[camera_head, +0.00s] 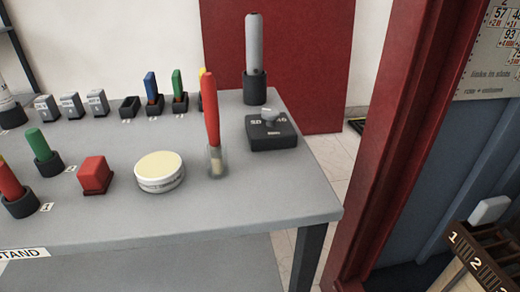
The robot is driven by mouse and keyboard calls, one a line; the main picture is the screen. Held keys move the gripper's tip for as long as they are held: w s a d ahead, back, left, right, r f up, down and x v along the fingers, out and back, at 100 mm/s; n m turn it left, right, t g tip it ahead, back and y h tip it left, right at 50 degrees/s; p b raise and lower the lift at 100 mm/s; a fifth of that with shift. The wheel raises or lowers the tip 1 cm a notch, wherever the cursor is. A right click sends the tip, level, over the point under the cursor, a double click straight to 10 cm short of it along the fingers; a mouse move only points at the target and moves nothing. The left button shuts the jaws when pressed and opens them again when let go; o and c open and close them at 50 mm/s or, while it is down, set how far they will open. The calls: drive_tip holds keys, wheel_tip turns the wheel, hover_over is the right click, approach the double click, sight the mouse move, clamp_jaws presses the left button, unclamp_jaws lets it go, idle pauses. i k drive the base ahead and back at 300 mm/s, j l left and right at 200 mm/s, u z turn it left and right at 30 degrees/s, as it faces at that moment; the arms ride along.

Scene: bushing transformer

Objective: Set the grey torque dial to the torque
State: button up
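A small grey dial knob (268,114) sits on top of a dark box (273,141) at the right end of the grey table (210,215). Pale marks, some like numbers, show on the box on either side of the knob. They are too small to read surely, and I cannot tell which mark the knob points to. My gripper is not in view, and nothing is seen touching the dial.
A grey cylinder (254,45) stands in a dark holder behind the dial. A red-handled tool (210,110) stands upright in a clear cup to its left. A round cream-topped tin (159,171) and red block (95,174) are further left. A red post (385,150) rises right of the table.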

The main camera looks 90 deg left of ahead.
sight(271, 115)
drive_tip(key=u, duration=4.1)
drive_tip(key=z, duration=2.55)
drive_tip(key=j+z, duration=0.4)
drive_tip(key=j, duration=0.15)
drive_tip(key=j+z, duration=0.35)
drive_tip(key=j, duration=0.25)
drive_tip(key=i, duration=0.05)
